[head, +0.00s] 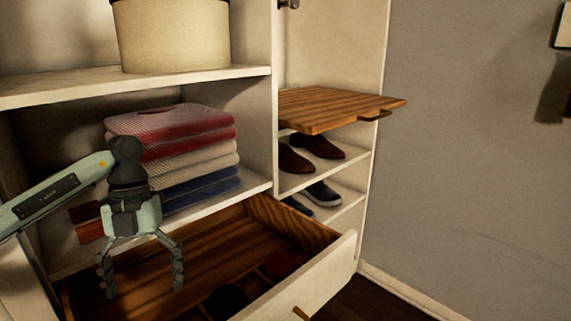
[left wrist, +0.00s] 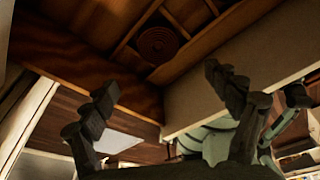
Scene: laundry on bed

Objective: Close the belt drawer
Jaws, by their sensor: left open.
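The belt drawer is the open wooden drawer at the bottom of the closet, with a pale front panel (head: 305,281) and a handle (head: 301,313) cut by the lower edge. It is pulled out and angled toward the right in the head view. A reddish coil (head: 280,264) and a dark coil (head: 227,300) lie inside. In the left wrist view a coiled belt (left wrist: 157,43) lies in a compartment, and the drawer front (left wrist: 240,66) shows beside it. My left gripper (head: 140,284) is open and empty over the drawer's left part, fingers pointing down, behind the front panel.
Folded cloths (head: 185,140) sit on the shelf above the drawer. A wooden board (head: 335,106) juts out at right, over shelves with brown shoes (head: 318,146) and dark shoes (head: 322,193). A beige bin (head: 175,35) stands on the top shelf. The floor right of the drawer looks clear.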

